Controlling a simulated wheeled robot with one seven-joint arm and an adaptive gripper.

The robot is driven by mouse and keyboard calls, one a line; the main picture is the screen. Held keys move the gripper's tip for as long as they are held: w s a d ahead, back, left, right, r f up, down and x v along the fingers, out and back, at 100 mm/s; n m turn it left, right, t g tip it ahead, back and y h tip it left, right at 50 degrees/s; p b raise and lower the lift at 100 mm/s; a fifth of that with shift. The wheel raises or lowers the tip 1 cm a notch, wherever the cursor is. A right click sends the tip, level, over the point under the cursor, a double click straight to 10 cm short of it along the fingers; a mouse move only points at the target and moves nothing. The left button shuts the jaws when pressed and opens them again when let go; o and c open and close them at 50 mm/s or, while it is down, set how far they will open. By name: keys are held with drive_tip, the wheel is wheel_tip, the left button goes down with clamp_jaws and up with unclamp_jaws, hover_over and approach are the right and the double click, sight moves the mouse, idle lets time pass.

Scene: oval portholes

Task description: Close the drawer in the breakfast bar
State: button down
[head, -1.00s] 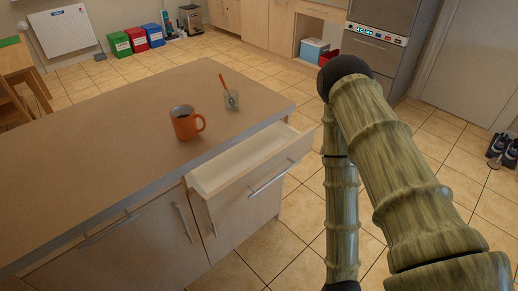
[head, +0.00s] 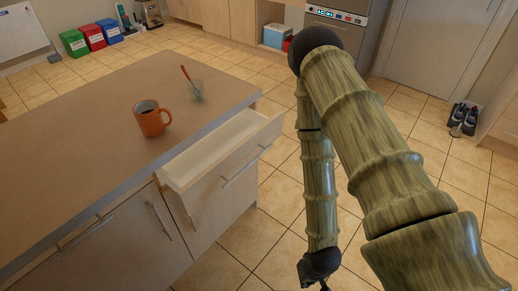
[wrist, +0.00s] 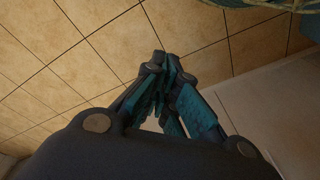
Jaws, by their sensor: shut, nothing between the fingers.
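The drawer (head: 222,165) in the end of the breakfast bar (head: 85,125) is pulled out and looks empty. Its front panel carries a long metal handle (head: 240,170). My arm hangs to the right of the drawer, apart from it in the head view. My gripper (wrist: 165,62) shows in the wrist view with its fingers together and nothing between them, over floor tiles. A pale panel (wrist: 285,105) lies at the right of that view; I cannot tell which part of the furniture it is. In the head view the fingers are mostly cut off at the bottom edge.
Tiled floor (head: 280,230) is clear between bar and arm. Shoes (head: 463,118) lie far right.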

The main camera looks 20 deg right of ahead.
drive_tip(key=w+d+r+m+t+y, duration=0.1)
drive_tip(key=w+d+r+m+t, duration=0.15)
drive_tip(key=w, duration=0.75)
drive_tip(key=m+t+y+b, duration=0.4)
drive_tip(key=m+t+y, duration=0.3)
drive_tip(key=t, duration=0.1)
approach(272, 134)
drive_tip(key=x, duration=0.5)
drive_tip(key=shift+w+f, duration=0.1)
drive_tip(key=shift+f, duration=0.25)
drive_tip(key=shift+w+a, duration=0.45)
drive_tip(key=shift+w, duration=0.15)
drive_tip(key=shift+p, duration=0.3)
